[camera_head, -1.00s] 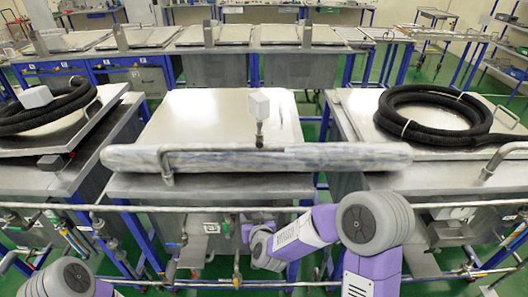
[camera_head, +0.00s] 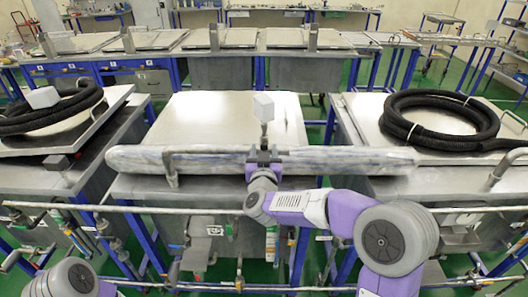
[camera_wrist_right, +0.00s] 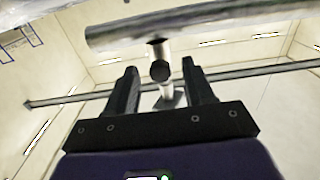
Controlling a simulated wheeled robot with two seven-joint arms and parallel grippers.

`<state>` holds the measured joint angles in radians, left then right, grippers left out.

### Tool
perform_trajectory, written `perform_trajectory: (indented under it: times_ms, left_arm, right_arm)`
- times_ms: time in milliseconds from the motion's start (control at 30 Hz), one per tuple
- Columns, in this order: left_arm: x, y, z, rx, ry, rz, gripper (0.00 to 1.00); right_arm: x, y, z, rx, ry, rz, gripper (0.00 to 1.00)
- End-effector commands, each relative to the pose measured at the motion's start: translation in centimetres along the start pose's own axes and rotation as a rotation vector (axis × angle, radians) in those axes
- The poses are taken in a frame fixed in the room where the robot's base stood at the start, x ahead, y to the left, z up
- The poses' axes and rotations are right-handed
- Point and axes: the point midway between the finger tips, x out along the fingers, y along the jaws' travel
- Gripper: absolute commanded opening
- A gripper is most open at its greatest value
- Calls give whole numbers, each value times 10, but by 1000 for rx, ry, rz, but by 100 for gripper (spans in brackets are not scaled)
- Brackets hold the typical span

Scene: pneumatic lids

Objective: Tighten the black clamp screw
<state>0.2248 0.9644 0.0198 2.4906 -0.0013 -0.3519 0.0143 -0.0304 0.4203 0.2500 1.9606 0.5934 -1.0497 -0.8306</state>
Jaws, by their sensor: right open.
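The black clamp screw (camera_wrist_right: 160,71) shows its dark end in the right wrist view, on a pale metal post under a thick bar. My right gripper (camera_wrist_right: 159,68) is open, with one finger to each side of the screw; neither finger visibly touches it. In the head view my right gripper (camera_head: 264,156) is up at the front of the wrapped bar (camera_head: 340,160) of the middle table, below the white box (camera_head: 264,107). The screw cannot be made out there behind the gripper. My left gripper is out of view; only part of my left arm shows at lower left.
Black hose coils lie on the right table (camera_head: 440,108) and left table (camera_head: 50,110). A long pipe (camera_head: 130,209) with valves crosses in front, below the tabletops.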

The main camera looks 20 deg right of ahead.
Motion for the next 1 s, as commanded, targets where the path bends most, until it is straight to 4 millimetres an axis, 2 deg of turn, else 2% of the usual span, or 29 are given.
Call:
perform_trajectory:
  times_ms: [200,233,567,1000]
  left_arm:
    - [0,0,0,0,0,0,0]
    - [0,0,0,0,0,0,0]
    - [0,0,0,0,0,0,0]
    - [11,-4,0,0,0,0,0]
  right_arm:
    - [1,0,0,0,0,-1,53]
    - [1,0,0,0,0,-1,50]
    - [0,0,0,0,-1,-1,0]
    - [0,-1,2,95,0,-1,0]
